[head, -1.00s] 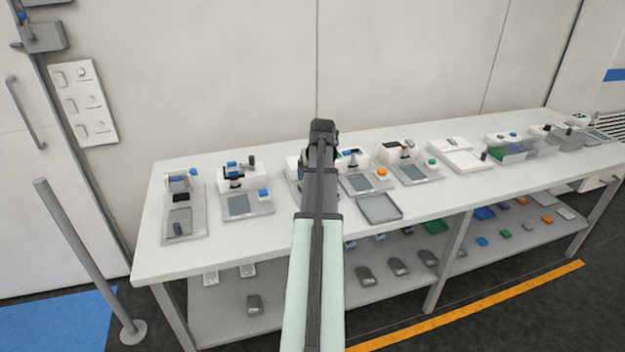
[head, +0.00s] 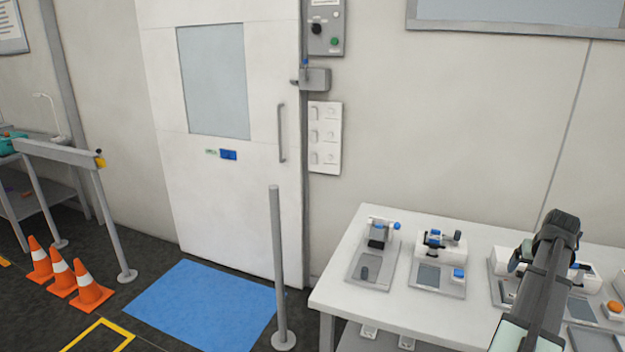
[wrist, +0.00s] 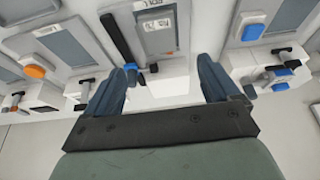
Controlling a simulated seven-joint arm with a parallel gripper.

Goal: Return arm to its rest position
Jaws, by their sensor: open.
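My arm shows at the lower right of the head view, reaching over the white table (head: 345,262). Its dark end, my gripper (head: 560,225), covers part of the devices behind it. In the wrist view my gripper (wrist: 165,85) has its two blue fingers spread wide apart. Nothing is held between them. A grey tray device with a black handle (wrist: 118,45) lies beyond the fingers, and no contact with it is visible.
A white door (head: 225,180) stands left of the table, with a blue floor mat (head: 205,302) before it. A grey post (head: 278,260) stands by the table's left end. Several orange cones (head: 85,285) and a barrier rail (head: 60,152) are at the left.

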